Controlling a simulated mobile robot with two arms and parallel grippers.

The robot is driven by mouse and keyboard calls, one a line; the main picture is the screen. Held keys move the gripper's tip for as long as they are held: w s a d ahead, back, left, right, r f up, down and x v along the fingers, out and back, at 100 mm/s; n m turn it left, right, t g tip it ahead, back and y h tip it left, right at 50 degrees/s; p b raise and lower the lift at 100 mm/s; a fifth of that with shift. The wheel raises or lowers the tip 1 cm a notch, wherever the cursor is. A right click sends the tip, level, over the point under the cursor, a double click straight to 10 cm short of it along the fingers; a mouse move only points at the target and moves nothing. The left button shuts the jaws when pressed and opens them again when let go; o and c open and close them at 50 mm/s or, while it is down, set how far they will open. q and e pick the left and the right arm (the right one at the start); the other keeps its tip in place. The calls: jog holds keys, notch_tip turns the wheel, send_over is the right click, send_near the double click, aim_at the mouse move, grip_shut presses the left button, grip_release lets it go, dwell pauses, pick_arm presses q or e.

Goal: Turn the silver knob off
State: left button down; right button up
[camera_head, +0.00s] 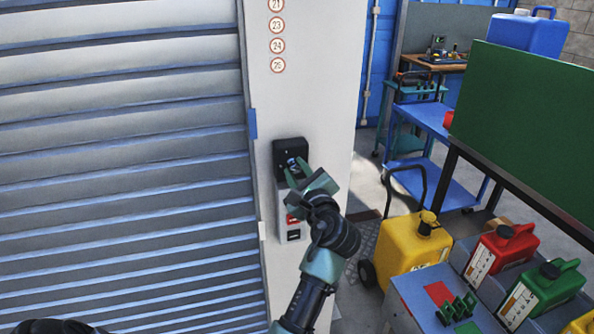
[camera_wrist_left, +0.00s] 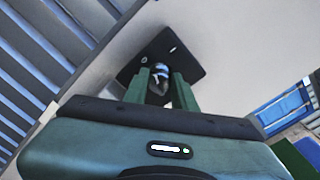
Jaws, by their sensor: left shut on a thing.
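The silver knob (camera_head: 293,164) sits on a black square plate (camera_head: 279,157) on the white pillar. My left gripper (camera_head: 294,172) reaches up to the plate and its green fingers are on either side of the knob. In the left wrist view the knob (camera_wrist_left: 159,80) shows between the two fingertips (camera_wrist_left: 160,82), in front of the black plate (camera_wrist_left: 188,62). The left gripper is shut on the knob. The fingers hide part of the knob, so its exact turn is hard to tell. My right gripper is not in view.
A switch box (camera_head: 293,235) with red and black parts is below the plate. A ribbed shutter (camera_head: 120,170) fills the left. A yellow fuel container (camera_head: 405,245) on a cart, red (camera_head: 505,247) and green (camera_head: 552,284) cans and a green board (camera_head: 535,115) stand right.

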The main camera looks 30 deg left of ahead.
pick_arm(q)
jog(key=n+b, duration=0.1)
jog(key=n, duration=0.3)
jog(key=shift+f+n, duration=0.1)
jog(key=shift+n, duration=0.3)
dwell(0.4)
jog(key=c, duration=1.1)
grip_release()
jog(key=shift+c, duration=0.2)
